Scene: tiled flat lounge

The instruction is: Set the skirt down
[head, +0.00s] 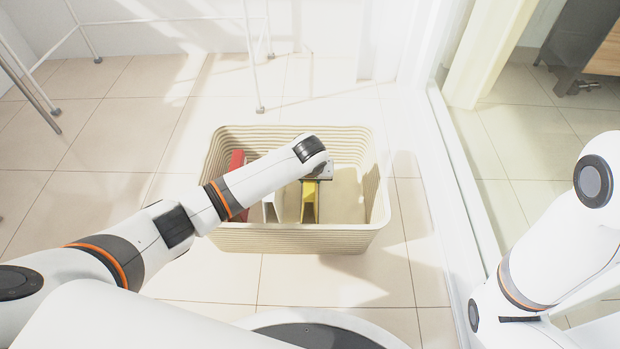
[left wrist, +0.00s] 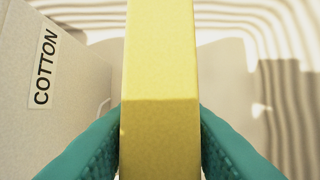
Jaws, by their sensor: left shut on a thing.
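The skirt (head: 309,202) shows as a stiff yellow folded slab, standing upright inside the cream ribbed basket (head: 300,240). My left gripper (head: 318,176) reaches down into the basket and is shut on the skirt. In the left wrist view, the teal fingers of my left gripper (left wrist: 160,145) press on both sides of the skirt (left wrist: 160,70). The lower end of the skirt is hidden, so I cannot tell whether it touches the basket floor. My right arm is at the right edge of the head view; its gripper is out of view.
A white box-like thing labelled COTTON (left wrist: 50,80) stands left of the skirt in the left wrist view. A red thing (head: 237,160) lies at the basket's left side. The basket's right part is bare. A white rack (head: 255,70) stands behind, and a door track runs right.

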